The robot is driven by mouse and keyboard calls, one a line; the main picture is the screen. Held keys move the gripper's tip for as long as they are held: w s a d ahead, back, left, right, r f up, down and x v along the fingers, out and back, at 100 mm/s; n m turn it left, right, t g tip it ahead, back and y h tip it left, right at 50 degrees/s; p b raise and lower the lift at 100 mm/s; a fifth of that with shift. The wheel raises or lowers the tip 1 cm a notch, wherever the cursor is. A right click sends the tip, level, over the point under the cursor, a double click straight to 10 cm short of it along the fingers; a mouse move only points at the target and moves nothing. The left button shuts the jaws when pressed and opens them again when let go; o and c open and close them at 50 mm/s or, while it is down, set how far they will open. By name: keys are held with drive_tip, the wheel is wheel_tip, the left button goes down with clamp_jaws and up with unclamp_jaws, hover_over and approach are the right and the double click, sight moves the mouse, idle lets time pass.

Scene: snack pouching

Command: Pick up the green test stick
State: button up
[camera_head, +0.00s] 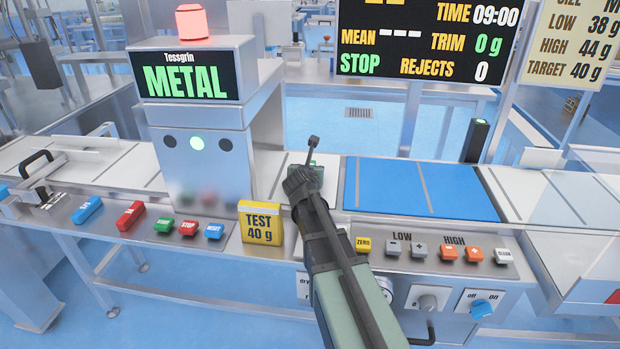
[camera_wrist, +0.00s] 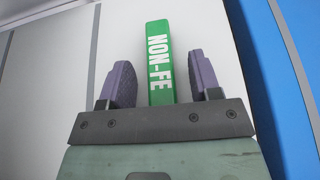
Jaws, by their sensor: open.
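The green test stick (camera_wrist: 159,62), marked "NON-FE" in white, lies on the white belt between my gripper's fingers in the wrist view. My gripper (camera_wrist: 155,84) is open, with one purple finger on each side of the stick and a gap on both sides. The near end of the stick is hidden behind my gripper's body. In the head view my arm hides most of the stick; only a small green patch (camera_head: 315,164) shows beside my gripper (camera_head: 305,168).
A metal detector (camera_head: 197,140) with a red lamp stands left of my gripper. A blue belt section (camera_head: 400,188) lies to the right. A yellow "TEST 40 g" block (camera_head: 261,223) and several buttons line the front ledge. A dark post (camera_head: 475,140) stands behind the belt.

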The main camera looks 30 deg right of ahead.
drive_tip(key=shift+w+d+f, duration=0.2)
drive_tip(key=shift+w, duration=0.1)
drive_tip(key=shift+s+r, duration=0.1)
drive_tip(key=shift+c, duration=0.3)
clamp_jaws()
wheel_tip(320, 180, up, 20)
drive_tip(key=p, duration=2)
